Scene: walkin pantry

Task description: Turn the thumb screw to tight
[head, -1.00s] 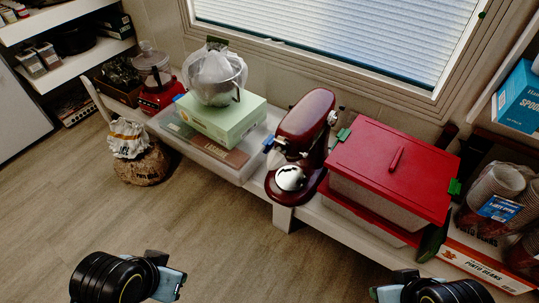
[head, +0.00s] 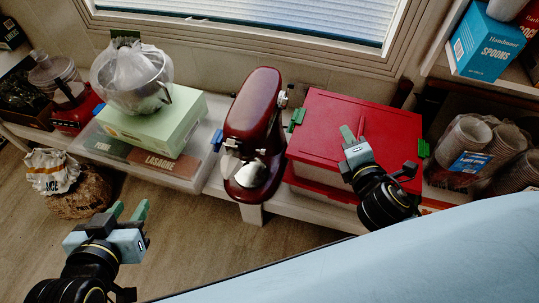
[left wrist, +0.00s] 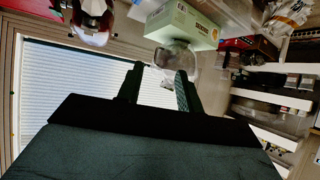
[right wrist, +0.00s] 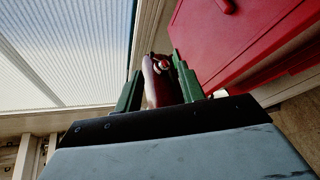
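The dark red stand mixer (head: 252,125) stands on the bench in the middle of the head view. A small silver knob (head: 282,100) on the right side of its head may be the thumb screw; its setting is too small to read. My right gripper (head: 352,137) is open and empty above the red lid, to the right of the mixer. In the right wrist view the mixer (right wrist: 155,90) shows between the spread fingers, with a silver knob (right wrist: 164,65) near its top. My left gripper (head: 128,211) is open and empty in front of the bench, over the floor.
A red-lidded bin (head: 325,110) stands right of the mixer. A green box (head: 155,125) with a clear-wrapped bowl (head: 130,80) on it stands left. Cup stacks (head: 465,145) are at the right.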

